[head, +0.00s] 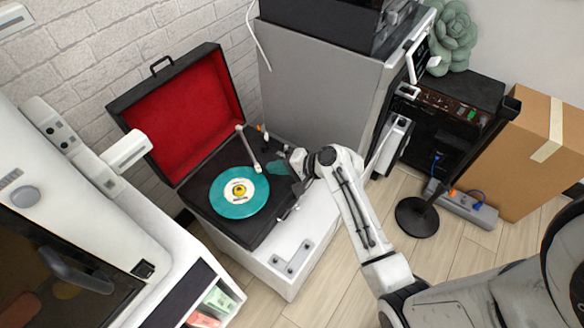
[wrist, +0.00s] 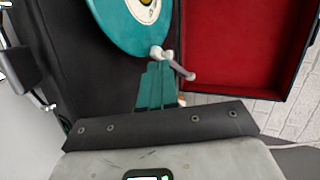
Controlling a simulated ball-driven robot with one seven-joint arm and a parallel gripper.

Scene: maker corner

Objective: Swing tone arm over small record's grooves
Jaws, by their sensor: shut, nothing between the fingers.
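The small teal record (head: 236,207) with a white and yellow label lies on the open black record player (head: 212,184). The wrist view also shows part of the record (wrist: 122,30). The white tone arm (head: 248,146) slants from the back of the deck, its near end at the record's outer edge. In the wrist view, the tone arm (wrist: 178,67) has its pale head against the record's rim. I cannot tell its height. My gripper (head: 272,168) is shut and empty, low over the deck right of the tone arm. Its teal fingertips (wrist: 154,66) are close beside the head; contact is unclear.
The red-lined lid (head: 190,112) stands open behind the deck. A white cabinet (head: 285,262) carries the player. A tall grey cabinet (head: 315,105) stands close behind my arm. A black stand (head: 417,216) and a cardboard box (head: 545,165) are at right.

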